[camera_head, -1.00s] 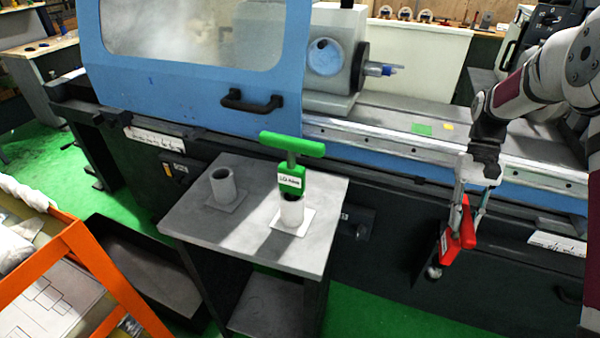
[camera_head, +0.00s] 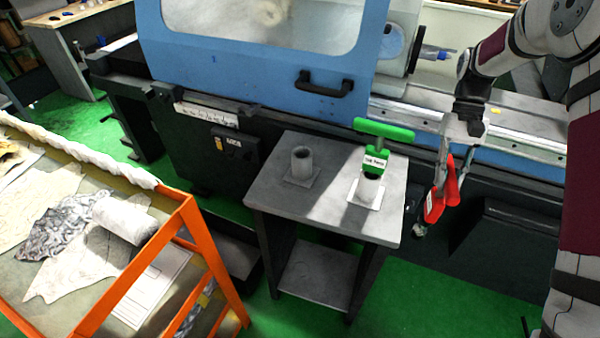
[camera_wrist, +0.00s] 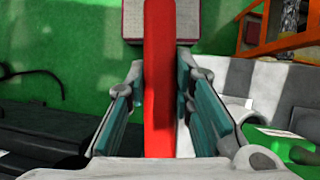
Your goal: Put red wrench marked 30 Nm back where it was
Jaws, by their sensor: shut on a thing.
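My gripper (camera_head: 447,165) is shut on the red wrench (camera_head: 436,206), which hangs down to the right of the small grey table (camera_head: 270,187). In the wrist view the red wrench (camera_wrist: 159,80) runs between the two finger pads. Its marking cannot be read. On the table stand two grey tube holders. The left tube holder (camera_head: 302,164) is empty. The right tube holder (camera_head: 367,189) holds a green T-handled wrench (camera_head: 384,130) with a white label, upright.
The blue grinder door (camera_head: 260,70) and machine bed (camera_head: 520,132) stand behind the table. An orange-framed cart (camera_head: 165,245) with cloths and a white roll (camera_head: 125,220) is at the left. Green floor is free in front of the table.

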